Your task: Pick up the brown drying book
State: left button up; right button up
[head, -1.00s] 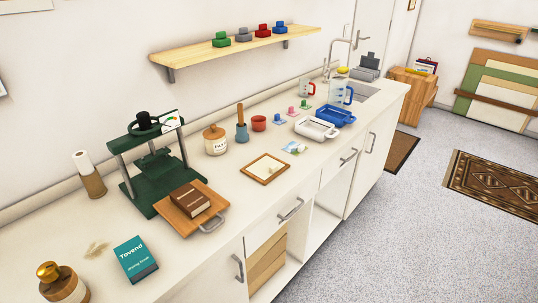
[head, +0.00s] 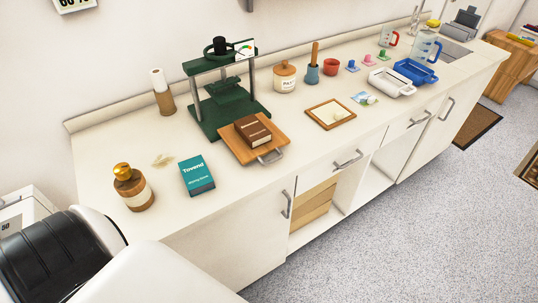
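The brown drying book (head: 253,130) lies flat on a wooden board (head: 238,148) with a metal handle. The board is at the foot of the dark green press (head: 228,108), on the white counter. A teal book (head: 197,177), with lettering on its cover, lies on the counter to the left of the board. Neither of my grippers is in view.
A bottle with a gold cap (head: 133,188) stands near the counter's left end. A jar (head: 285,78), a wooden frame (head: 330,114), a white tray (head: 392,83) and a blue tray (head: 415,72) are further right. Bare counter lies around the teal book. The floor in front is clear.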

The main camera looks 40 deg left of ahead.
aim_at(256, 133)
jog(key=u, duration=0.55)
jog(key=i+l+u, duration=0.15)
jog(key=l+u, duration=0.2)
jog(key=i+l+u, duration=0.1)
jog(key=l+u, duration=0.25)
jog(key=i+l+u, duration=0.1)
jog(key=l+u, duration=0.2)
